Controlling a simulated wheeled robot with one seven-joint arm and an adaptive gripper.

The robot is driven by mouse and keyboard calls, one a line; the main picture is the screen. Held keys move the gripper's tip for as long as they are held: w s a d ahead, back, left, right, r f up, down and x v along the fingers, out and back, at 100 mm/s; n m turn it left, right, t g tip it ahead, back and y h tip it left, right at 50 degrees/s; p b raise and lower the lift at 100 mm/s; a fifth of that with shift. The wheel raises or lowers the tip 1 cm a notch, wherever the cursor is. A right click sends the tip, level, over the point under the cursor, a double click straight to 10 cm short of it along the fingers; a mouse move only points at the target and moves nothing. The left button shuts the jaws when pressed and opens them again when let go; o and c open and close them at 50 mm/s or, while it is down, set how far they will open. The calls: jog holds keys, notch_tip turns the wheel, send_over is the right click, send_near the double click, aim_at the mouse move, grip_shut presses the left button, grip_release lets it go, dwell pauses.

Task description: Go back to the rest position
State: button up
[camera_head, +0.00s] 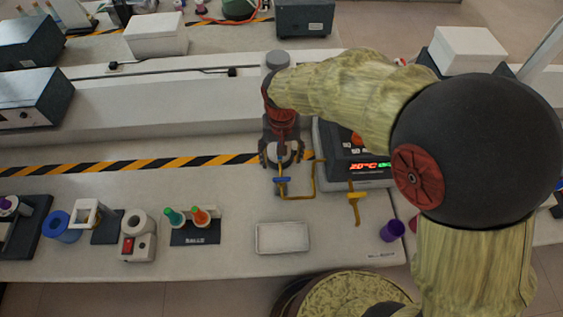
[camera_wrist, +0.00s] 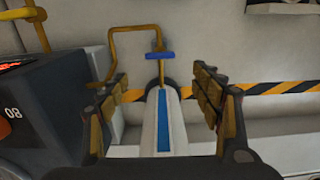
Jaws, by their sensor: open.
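My gripper (camera_head: 281,162) points down at the bench beside the dark device with the red display. It is open, and in the wrist view its two fingers (camera_wrist: 160,88) stand wide apart. A white piece with a blue stripe (camera_wrist: 163,125) lies between the fingers in the wrist view, with a gap showing on both sides. In the head view a white round thing (camera_head: 286,152) shows between the fingers. Its full shape is hidden by my gripper. A brass pipe with a blue handle (camera_head: 283,180) is just in front of my gripper; it also shows in the wrist view (camera_wrist: 159,55).
The device (camera_head: 352,150) is close to the right of my gripper. A second yellow valve piece (camera_head: 354,203), a white tray (camera_head: 282,238) and a purple cup (camera_head: 392,231) are nearer the front. Bottles in a black holder (camera_head: 195,231) stand left. The striped bench strip (camera_head: 130,165) is largely clear.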

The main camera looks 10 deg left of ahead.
jog(key=shift+r, duration=0.1)
dwell(0.6)
jog(key=s+d+r+m+t, duration=0.1)
jog(key=s+d+r+t, duration=0.1)
jog(key=s+d+r, duration=0.3)
jog(key=s+d+r+t+b, duration=0.1)
jog(key=s+d+r, duration=0.3)
jog(key=d, duration=0.9)
jog(key=s+d+r+m+t, duration=0.1)
jog(key=s+d+r+t, duration=0.1)
jog(key=s+d+r, duration=0.3)
jog(key=d+r, duration=0.4)
jog(key=shift+s+r+m+t+b, duration=0.2)
jog(key=shift+s+m+t+b, duration=0.1)
